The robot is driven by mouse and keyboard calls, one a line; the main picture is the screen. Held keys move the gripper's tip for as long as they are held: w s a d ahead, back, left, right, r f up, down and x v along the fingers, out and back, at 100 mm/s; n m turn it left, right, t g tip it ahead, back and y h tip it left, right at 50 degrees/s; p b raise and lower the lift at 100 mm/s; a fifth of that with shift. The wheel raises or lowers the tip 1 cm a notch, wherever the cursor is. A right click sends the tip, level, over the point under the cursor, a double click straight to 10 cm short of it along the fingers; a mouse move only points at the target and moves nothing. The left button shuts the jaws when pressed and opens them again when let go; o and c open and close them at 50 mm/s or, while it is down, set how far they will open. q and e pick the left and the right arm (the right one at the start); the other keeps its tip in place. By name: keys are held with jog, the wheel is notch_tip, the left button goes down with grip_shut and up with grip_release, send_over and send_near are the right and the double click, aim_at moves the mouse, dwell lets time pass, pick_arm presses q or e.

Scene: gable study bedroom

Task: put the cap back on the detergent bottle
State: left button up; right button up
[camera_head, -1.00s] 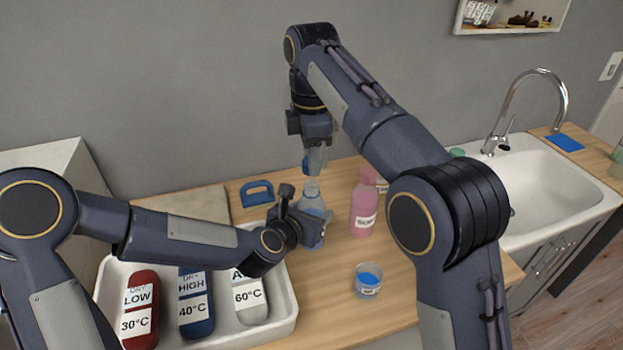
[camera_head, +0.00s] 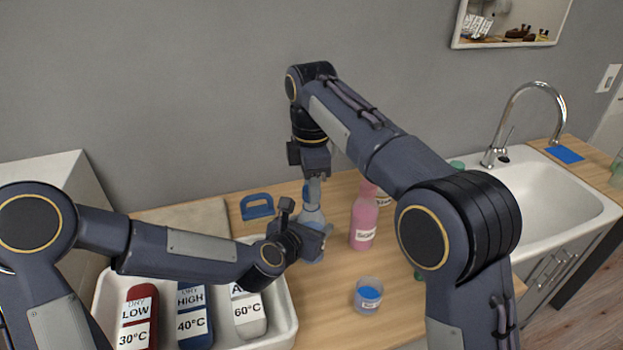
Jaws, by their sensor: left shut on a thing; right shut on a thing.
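The detergent bottle (camera_head: 310,217) is a clear, bluish bottle standing upright on the wooden counter. My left gripper (camera_head: 314,238) is shut around its body from the left and hides part of it. My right gripper (camera_head: 313,189) points down directly above the bottle and is shut on the blue cap (camera_head: 306,193). Only a sliver of the cap shows beside the fingers. The cap is at the bottle's mouth, but the fingers hide whether it is touching or seated.
A pink bottle (camera_head: 364,222) stands close on the right. A clear cup with blue contents (camera_head: 368,295) is nearer the front. A blue handled object (camera_head: 257,206) lies behind left. A white tray (camera_head: 285,334) holds several labelled bottles. A sink (camera_head: 545,190) is at right.

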jog(key=shift+f, duration=0.25)
jog(key=shift+f, duration=0.5)
dwell(0.4)
